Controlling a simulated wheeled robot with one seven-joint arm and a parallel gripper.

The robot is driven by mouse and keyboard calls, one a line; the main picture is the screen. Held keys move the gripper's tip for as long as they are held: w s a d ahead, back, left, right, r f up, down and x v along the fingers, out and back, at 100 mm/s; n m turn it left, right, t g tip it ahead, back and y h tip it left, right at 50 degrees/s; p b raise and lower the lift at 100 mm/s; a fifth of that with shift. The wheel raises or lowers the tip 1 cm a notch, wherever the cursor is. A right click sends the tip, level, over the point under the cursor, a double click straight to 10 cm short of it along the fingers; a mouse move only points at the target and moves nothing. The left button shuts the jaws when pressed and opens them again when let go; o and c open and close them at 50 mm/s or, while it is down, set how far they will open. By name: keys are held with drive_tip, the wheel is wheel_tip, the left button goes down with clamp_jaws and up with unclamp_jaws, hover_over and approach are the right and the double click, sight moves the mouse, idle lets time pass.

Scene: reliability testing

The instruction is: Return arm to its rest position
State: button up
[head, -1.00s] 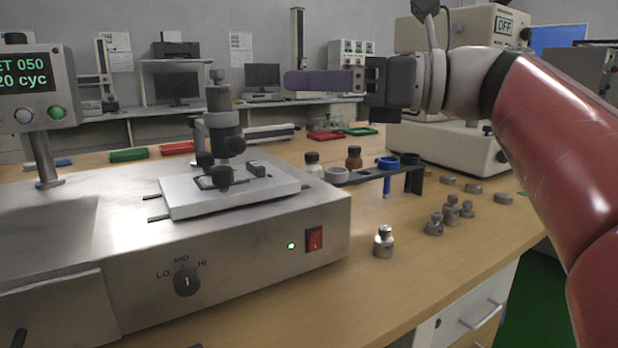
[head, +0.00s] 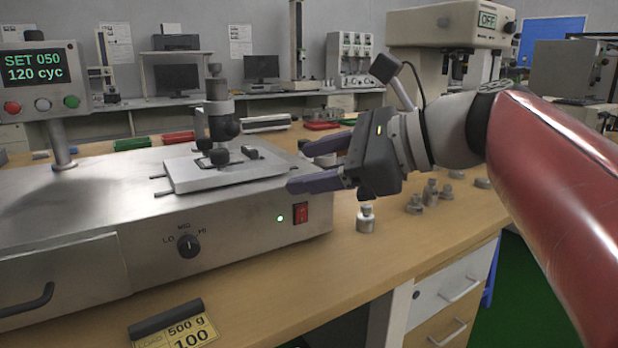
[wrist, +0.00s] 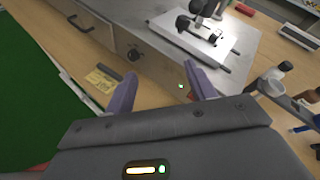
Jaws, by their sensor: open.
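My gripper (head: 318,166) is open and empty in the head view, its two purple fingers pointing left. It hangs in the air in front of the right end of the steel test machine (head: 120,210). In the wrist view my gripper (wrist: 160,88) shows both fingers spread apart with nothing between them. The machine also shows there beyond the fingers (wrist: 160,55). My red arm reaches in from the right of the head view.
A metal weight (head: 366,218) stands on the wooden bench below my gripper, with several more weights (head: 430,194) to its right. A yellow label (head: 178,328) lies at the front.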

drive_tip(key=s+d+f+n+h, duration=0.4)
drive_tip(key=f+n, duration=0.2)
drive_tip(key=f, duration=0.3)
drive_tip(key=s+d+f+n+h+p, duration=0.1)
drive_tip(key=s+d+f+n+h, duration=0.2)
drive_tip(key=f, duration=0.7)
drive_tip(key=s+d+f+n+h, duration=0.4)
drive_tip(key=d+f+n, duration=0.3)
drive_tip(key=f+n, duration=0.2)
drive_tip(key=shift+s+d+f+h+p, duration=0.2)
drive_tip(key=shift+s+f+h+p, duration=0.15)
drive_tip(key=shift+h, duration=0.55)
